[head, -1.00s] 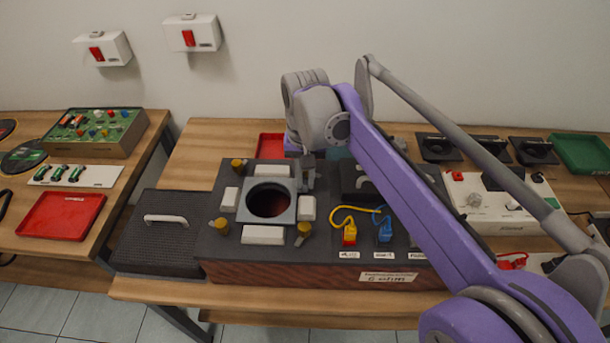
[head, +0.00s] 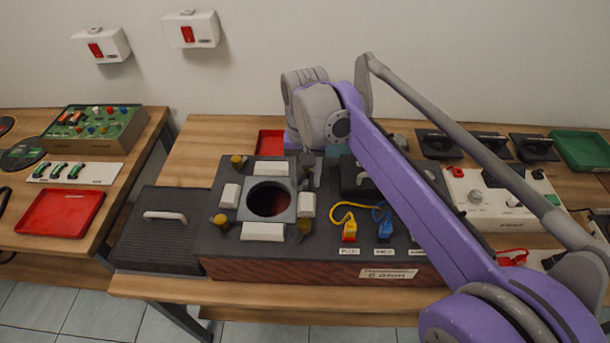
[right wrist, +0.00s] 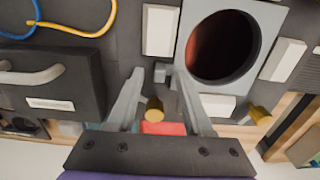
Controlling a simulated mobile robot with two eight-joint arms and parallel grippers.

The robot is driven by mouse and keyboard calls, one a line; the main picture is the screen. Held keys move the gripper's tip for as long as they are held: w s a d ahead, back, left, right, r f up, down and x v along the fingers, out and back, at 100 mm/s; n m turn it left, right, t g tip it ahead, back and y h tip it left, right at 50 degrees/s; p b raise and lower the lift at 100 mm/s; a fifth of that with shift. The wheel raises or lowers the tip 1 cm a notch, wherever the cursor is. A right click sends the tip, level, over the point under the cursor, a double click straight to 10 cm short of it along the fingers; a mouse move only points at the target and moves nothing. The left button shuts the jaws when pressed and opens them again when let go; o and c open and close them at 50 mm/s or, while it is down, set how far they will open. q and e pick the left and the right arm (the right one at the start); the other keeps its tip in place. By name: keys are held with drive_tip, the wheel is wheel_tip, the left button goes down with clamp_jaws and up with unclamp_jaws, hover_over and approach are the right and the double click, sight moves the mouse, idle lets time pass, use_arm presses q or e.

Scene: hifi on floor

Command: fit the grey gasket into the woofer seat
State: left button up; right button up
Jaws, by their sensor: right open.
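The grey gasket (head: 246,212), a square plate with a round hole, lies around the dark woofer opening (head: 270,202) on the cabinet top. White blocks stand close around its sides. In the right wrist view the gasket (right wrist: 272,25) is at upper right, with a small grey tab at its near-left edge. My right gripper (head: 312,172) is just right of the gasket in the head view. Its fingers (right wrist: 150,72) are apart in the wrist view, with the right fingertip close to the tab; I cannot tell whether they touch. Whether the gasket lies fully flat is unclear. My left gripper is out of view.
Brass-coloured knobs (head: 221,224) stand around the opening. Yellow and blue cables (head: 348,228) and a black part with a grey handle (right wrist: 40,85) lie on the cabinet. A black grille (head: 160,240) is at left, a red tray (head: 268,142) behind.

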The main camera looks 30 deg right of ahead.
wheel_tip(320, 180, up, 11)
drive_tip(key=p, duration=0.1)
drive_tip(key=shift+f+p, duration=0.2)
drive_tip(key=shift+p, duration=0.2)
wheel_tip(320, 180, up, 8)
drive_tip(key=p, duration=0.6)
drive_tip(key=shift+p, duration=0.35)
drive_tip(key=shift+f, duration=0.1)
